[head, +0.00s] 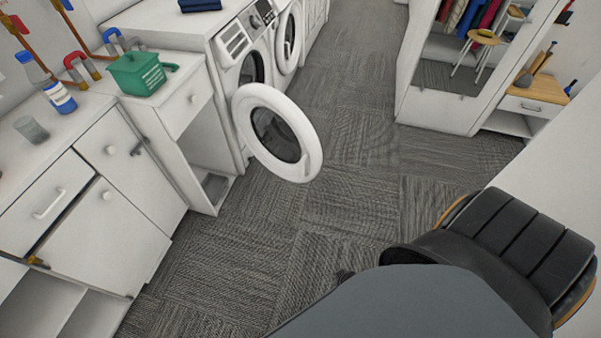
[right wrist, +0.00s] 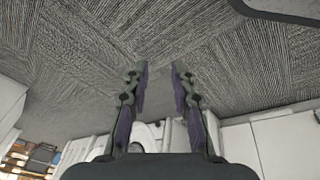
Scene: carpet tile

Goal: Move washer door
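The nearer washer (head: 232,45) stands in the row of white units at the upper left of the head view. Its round white door (head: 309,150) with a dark glass centre is swung wide open over the carpet. A second round door (head: 290,38) shows behind it, on the machine beyond. My right gripper (right wrist: 160,80) is open and empty in the right wrist view, with carpet beyond its fingertips. A white rounded shape low behind the fingers there may be a washer door; I cannot tell.
White cabinets (head: 105,215) line the left, with a blue-labelled bottle (head: 60,97), a grey cup (head: 31,129) and a green box (head: 137,75) on top. A mirrored wardrobe (head: 440,110) stands at right. A black padded seat (head: 515,245) is at lower right. Carpet (head: 345,190) between is clear.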

